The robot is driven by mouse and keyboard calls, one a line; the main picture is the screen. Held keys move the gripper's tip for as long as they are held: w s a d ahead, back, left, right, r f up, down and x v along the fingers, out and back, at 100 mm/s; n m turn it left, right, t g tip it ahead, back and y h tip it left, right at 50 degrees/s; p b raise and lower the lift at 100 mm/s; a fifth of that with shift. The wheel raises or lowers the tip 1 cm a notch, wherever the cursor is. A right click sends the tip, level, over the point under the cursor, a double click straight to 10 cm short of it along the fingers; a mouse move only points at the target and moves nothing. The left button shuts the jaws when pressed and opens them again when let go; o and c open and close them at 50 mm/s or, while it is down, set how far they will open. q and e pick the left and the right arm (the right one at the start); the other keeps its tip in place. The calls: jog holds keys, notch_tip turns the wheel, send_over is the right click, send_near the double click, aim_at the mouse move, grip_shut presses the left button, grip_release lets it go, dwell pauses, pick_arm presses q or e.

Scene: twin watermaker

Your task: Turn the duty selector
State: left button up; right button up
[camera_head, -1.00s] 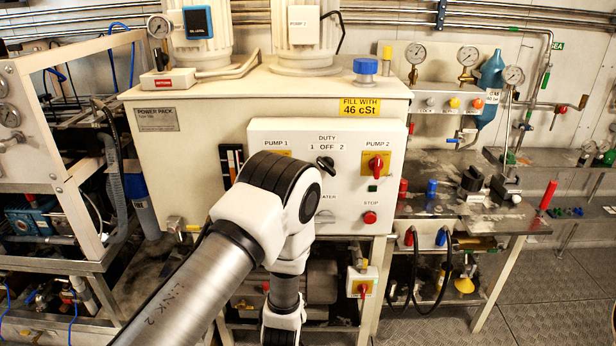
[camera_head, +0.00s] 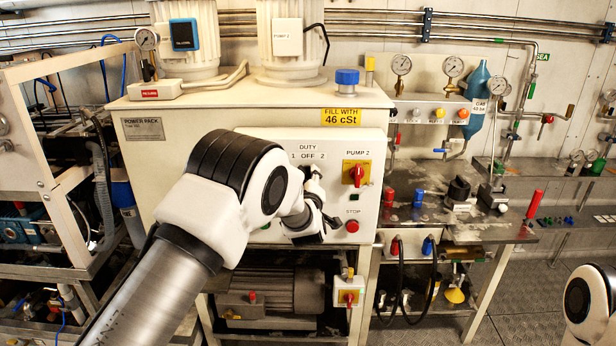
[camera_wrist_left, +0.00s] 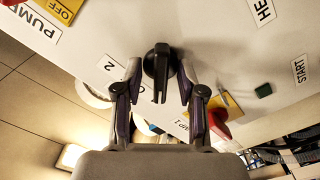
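The duty selector is a black knob on the white control panel (camera_head: 372,215), under the DUTY 1 OFF 2 label. In the left wrist view the duty selector (camera_wrist_left: 158,68) stands between my left gripper's fingertips (camera_wrist_left: 159,76). The fingers are apart, one on each side, with a small gap showing to the knob; contact cannot be told. In the head view my left gripper (camera_head: 314,190) is at the panel below the DUTY label, and largely covers the knob. My right gripper is not in view; only a white part of my right arm shows at the lower right.
A red pump 2 switch on a yellow plate (camera_head: 356,173) and a red stop button (camera_head: 352,226) are right of my left gripper. A blue-capped filler (camera_head: 347,80) stands on the tank top. A bench with valves (camera_head: 459,190) is at the right.

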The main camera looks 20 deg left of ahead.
pick_arm(q)
jog(key=shift+a, duration=0.1)
grip_shut()
jog(key=shift+f+m, duration=0.1)
jog(key=shift+m, duration=0.2)
jog(key=m+b, duration=0.2)
jog(key=m, duration=1.5)
jog(key=shift+b, duration=0.35)
jog(key=shift+f+m, duration=0.1)
jog(key=shift+m, duration=0.2)
